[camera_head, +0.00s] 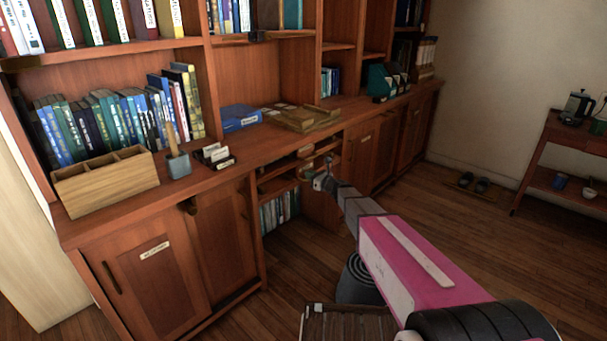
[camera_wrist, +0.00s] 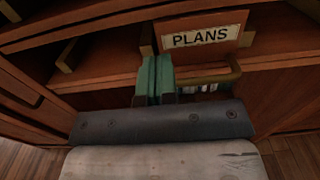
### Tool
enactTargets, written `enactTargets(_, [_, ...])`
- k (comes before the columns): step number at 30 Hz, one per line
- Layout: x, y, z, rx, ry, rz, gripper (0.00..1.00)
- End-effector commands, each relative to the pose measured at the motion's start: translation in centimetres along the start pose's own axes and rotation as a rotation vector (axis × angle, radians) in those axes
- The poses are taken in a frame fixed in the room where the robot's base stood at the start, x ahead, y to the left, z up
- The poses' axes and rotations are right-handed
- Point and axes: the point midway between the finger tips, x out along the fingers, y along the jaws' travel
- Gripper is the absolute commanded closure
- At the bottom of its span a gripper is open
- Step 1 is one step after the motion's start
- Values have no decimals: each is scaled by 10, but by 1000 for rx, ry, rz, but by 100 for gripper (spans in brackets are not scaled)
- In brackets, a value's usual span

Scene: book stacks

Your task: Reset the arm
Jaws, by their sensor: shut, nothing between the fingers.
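My pink, white and grey arm reaches forward from the lower right in the head view. My gripper (camera_head: 326,165) is at its far end, in front of the open low compartment of the wooden bookcase (camera_head: 283,151). In the wrist view, my gripper (camera_wrist: 156,78) shows as two upright teal fingers close together, shut and empty. Whether the fingers touch the shelf front cannot be told.
A row of books (camera_head: 278,211) stands low in the compartment. The counter carries a wooden organizer (camera_head: 106,186), a pen cup (camera_head: 179,165), a blue box (camera_head: 240,118) and a wooden tray (camera_head: 300,120). A dark round bin (camera_head: 356,279) stands below my arm.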

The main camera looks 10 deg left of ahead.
Motion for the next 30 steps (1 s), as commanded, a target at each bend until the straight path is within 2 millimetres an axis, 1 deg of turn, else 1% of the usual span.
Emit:
enactTargets(1, [-15, 3, 1, 0, 1, -2, 100])
enactTargets(3, [-31, 2, 1, 0, 1, -2, 100])
enactTargets(9, [-67, 2, 1, 1, 1, -2, 100])
enactTargets(13, [-81, 2, 0, 1, 1, -1, 100])
enactTargets(17, [-88, 2, 0, -5, 4, 1, 100])
enactTargets(19, [-92, 5, 0, -30, 15, 12, 100])
enactTargets(23, [-106, 21, -4, -159, 75, 65, 100])
enactTargets(26, [-123, 39, -10, -321, 149, 141, 100])
enactTargets(29, [-145, 58, -18, -509, 234, 240, 100])
enactTargets(30, [-156, 65, -22, -586, 268, 284, 100])
